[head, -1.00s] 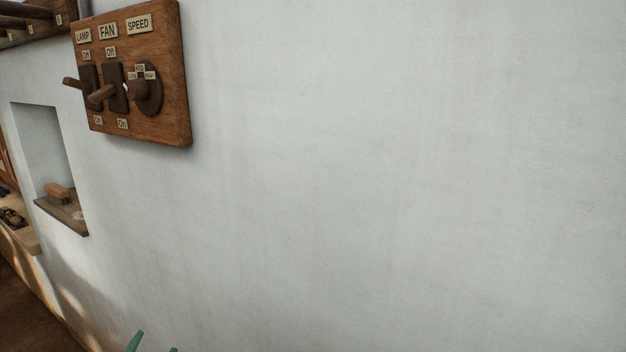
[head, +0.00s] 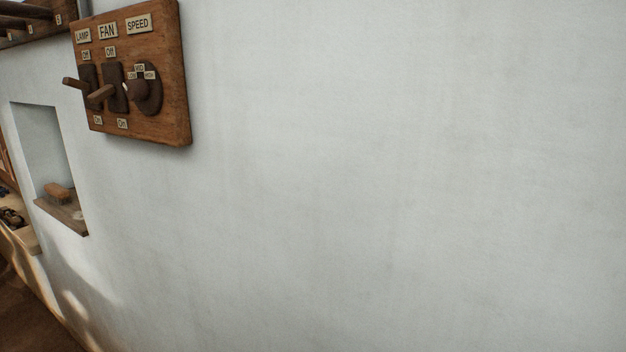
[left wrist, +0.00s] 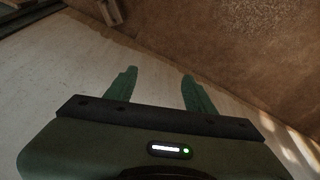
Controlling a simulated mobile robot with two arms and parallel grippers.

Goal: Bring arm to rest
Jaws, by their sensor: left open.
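My left gripper (left wrist: 159,88) shows in the left wrist view. Its two green fingers are spread apart with nothing between them. Beyond the fingers are a pale wall surface and a brown floor. My left gripper is out of the head view. My right gripper is in neither view.
A wooden switch panel (head: 165,115) labelled LAMP, FAN and SPEED is on the white wall (head: 400,180) at upper left. A niche (head: 40,140) below it holds a brush (head: 57,192) on its ledge. The wall to the right is bare.

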